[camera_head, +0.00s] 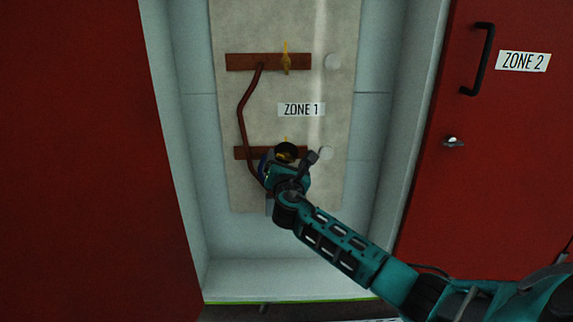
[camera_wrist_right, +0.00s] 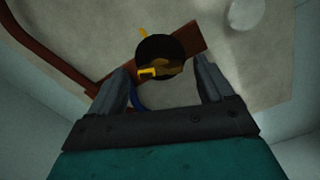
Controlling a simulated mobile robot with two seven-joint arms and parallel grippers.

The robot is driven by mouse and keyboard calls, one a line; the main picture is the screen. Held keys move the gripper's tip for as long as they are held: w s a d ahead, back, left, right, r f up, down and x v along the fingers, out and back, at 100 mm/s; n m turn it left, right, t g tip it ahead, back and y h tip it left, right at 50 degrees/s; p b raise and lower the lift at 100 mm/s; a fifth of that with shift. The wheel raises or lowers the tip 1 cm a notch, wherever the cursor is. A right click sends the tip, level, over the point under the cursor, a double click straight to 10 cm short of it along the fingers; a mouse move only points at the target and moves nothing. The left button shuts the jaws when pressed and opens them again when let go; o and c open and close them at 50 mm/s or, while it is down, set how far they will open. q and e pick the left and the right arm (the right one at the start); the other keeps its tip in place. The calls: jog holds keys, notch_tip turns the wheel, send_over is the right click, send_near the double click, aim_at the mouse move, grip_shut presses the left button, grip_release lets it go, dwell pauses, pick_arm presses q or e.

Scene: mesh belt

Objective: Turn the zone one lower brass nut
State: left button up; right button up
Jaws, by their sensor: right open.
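The lower brass nut (camera_wrist_right: 150,72) shows as yellow brass within and below a round black piece (camera_wrist_right: 160,48) in the right wrist view. A yellow tip stands above that piece, and also shows in the head view (camera_head: 285,139). The nut sits by the lower brown bar (camera_head: 243,153) under the ZONE 1 label (camera_head: 301,110). My right gripper (camera_wrist_right: 163,76) is open, one finger on each side of the black piece and brass, with gaps visible. Contact cannot be told. In the head view the gripper hides much of the lower fitting. My left gripper is out of view.
An upper brass fitting (camera_head: 286,62) sits on the upper brown bar (camera_head: 240,62). A brown pipe (camera_head: 241,105) runs down at the left. A blue piece (camera_wrist_right: 138,98) lies between the fingers. Red doors (camera_head: 95,150) flank the pale recess; the right one bears a black handle (camera_head: 484,60).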

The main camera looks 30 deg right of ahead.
jog(key=shift+w, duration=0.1)
jog(key=c, duration=1)
